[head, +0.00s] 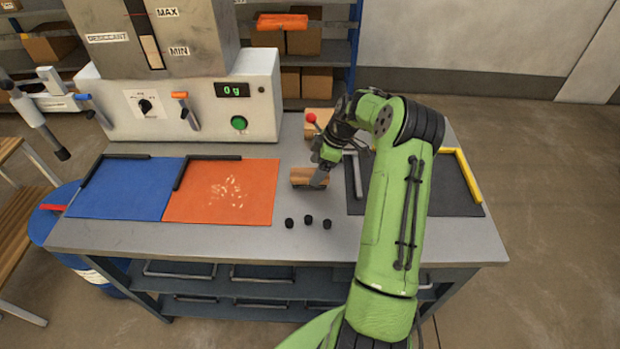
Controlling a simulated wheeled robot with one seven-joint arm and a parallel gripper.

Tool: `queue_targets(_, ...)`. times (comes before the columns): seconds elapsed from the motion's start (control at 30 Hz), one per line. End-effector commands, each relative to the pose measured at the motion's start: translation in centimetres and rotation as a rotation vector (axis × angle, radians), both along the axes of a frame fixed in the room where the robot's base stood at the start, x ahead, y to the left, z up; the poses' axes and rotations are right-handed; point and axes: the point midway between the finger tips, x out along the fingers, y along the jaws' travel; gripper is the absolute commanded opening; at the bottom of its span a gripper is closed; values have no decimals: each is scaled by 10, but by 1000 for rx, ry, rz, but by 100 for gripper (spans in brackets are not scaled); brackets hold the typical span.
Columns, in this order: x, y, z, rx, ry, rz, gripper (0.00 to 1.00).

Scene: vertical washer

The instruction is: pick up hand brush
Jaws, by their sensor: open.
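A small brown wooden piece (302,176), which looks like the hand brush, lies on the grey worktable to the right of the orange mat. My gripper (318,177) is right at its right end and points down at it. The jaws are open. The gripper covers part of the brush's right side. I cannot tell whether the fingers touch the brush or stand around it.
Three small black knobs (308,220) stand in front of the brush. A blue mat (125,190) and an orange mat (200,205) lie left. A dispenser machine (180,105) stands behind them. A dark mat (450,190) with a yellow edge piece (468,176) lies right.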

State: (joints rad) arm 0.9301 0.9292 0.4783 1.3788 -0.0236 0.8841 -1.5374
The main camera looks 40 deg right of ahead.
Motion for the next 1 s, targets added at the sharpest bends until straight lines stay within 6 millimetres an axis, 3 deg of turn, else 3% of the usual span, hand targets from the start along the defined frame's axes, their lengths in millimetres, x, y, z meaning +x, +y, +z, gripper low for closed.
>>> queue_targets(0.23, 14, 14, -40, 2, 1, 2, 83)
queue_targets(0.7, 15, 14, -43, 1, 1, 0, 83)
queue_targets(1.0, 15, 14, -43, 1, 1, -1, 39)
